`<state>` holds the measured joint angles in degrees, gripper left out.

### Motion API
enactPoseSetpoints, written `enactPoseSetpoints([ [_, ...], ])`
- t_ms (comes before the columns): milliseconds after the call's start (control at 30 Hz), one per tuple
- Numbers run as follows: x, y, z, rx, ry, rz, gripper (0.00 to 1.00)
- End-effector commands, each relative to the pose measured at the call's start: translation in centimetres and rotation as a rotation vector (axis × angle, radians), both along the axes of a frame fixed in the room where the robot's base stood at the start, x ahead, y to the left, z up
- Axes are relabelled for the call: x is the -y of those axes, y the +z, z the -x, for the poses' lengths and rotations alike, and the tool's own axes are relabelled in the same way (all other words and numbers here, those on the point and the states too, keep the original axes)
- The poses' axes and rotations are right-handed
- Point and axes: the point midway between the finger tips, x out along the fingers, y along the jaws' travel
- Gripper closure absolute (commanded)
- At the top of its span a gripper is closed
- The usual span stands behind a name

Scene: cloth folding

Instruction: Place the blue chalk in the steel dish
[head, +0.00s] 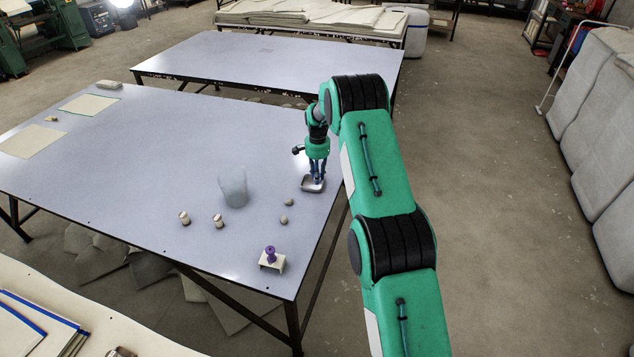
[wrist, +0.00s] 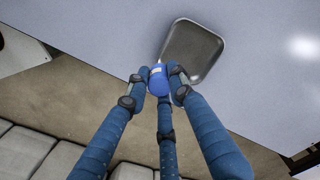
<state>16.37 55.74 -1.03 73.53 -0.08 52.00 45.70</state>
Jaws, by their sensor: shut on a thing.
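The steel dish (wrist: 205,46) is a shallow grey tray with rounded corners, lying near the table edge; it also shows in the head view (head: 306,188). My gripper (wrist: 160,78) is shut on the blue chalk (wrist: 158,84), whose blue end shows between the fingers in the wrist view. In the head view my gripper (head: 316,178) points down at the dish. In the wrist view the chalk appears beside the dish's near rim; its height above the table cannot be told. In the head view the fingers hide the chalk.
A translucent cup (head: 233,186) stands left of the dish. Two small round things (head: 287,202) lie nearer the front. Two small cylinders (head: 185,218) and a small stand with a purple piece (head: 271,258) are near the front edge. Cloth pieces (head: 32,141) lie far left.

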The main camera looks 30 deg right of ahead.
Motion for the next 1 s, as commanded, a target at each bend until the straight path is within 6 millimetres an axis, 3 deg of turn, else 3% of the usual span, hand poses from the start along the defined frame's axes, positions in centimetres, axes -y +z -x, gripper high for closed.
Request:
enactPoseSetpoints([
  [167, 0.3, -0.1, -1.0, 0.0, 0.0, 0.0, 1.0],
  [567, 0.3, -0.2, -1.1, -0.001, 0.0, 0.0, 1.0],
  [1000, 0.3, -3.6, -1.0, 0.0, 0.0, 0.0, 1.0],
])
